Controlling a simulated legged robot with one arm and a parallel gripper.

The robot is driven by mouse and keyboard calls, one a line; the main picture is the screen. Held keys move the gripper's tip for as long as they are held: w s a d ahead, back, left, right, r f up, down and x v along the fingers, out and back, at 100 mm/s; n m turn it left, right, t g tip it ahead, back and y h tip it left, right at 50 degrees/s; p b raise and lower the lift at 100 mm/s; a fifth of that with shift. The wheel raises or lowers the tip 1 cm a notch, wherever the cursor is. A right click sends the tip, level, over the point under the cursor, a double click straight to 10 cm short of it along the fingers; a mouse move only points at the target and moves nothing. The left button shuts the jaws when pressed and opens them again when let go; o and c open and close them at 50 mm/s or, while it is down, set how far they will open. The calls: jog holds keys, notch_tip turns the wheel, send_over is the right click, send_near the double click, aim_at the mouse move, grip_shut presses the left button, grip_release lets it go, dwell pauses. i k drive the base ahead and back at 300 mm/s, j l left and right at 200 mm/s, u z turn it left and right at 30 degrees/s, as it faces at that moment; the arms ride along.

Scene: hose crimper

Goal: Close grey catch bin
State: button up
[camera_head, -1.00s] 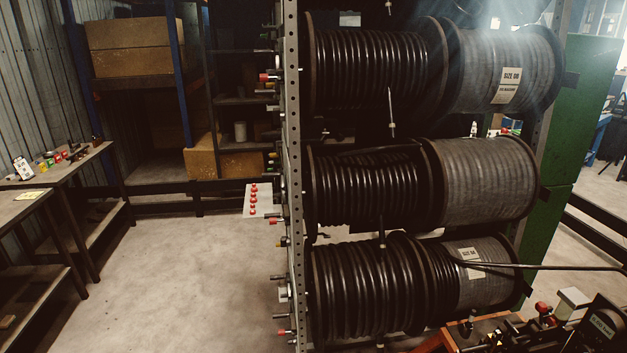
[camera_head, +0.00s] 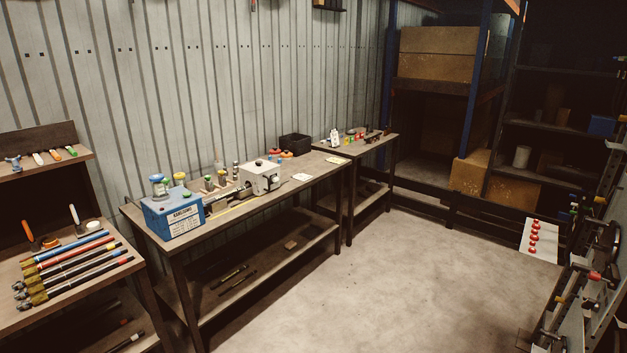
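I cannot make out a grey catch bin in the head view. A small dark open bin (camera_head: 295,143) stands at the back of the middle workbench, but it looks black rather than grey. My gripper and arm are not in view.
The workbench (camera_head: 318,172) along the left wall carries a blue machine (camera_head: 172,215) and a white block unit (camera_head: 259,177). A bench with several hoses (camera_head: 75,265) is at left. Shelving (camera_head: 433,85) stands at the back. A fittings rack (camera_head: 590,285) is at right. The concrete floor (camera_head: 375,275) between is clear.

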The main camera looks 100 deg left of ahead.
aim_at(263, 183)
jog(key=u, duration=1.85)
jog(key=i+j+u, duration=0.1)
jog(key=u, duration=0.3)
jog(key=i+j+u, duration=0.1)
jog(key=u, duration=0.35)
jog(key=i+j+u, duration=0.15)
jog(key=u, duration=0.25)
jog(key=i+j+u, duration=0.15)
jog(key=u, duration=0.25)
jog(key=i+j, duration=0.15)
jog(key=i, duration=0.5)
jog(key=i+j, duration=0.1)
jog(key=i, duration=0.55)
jog(key=i+l+u, duration=0.15)
jog(key=i, duration=0.35)
jog(key=i+l+u, duration=0.2)
jog(key=i, duration=0.25)
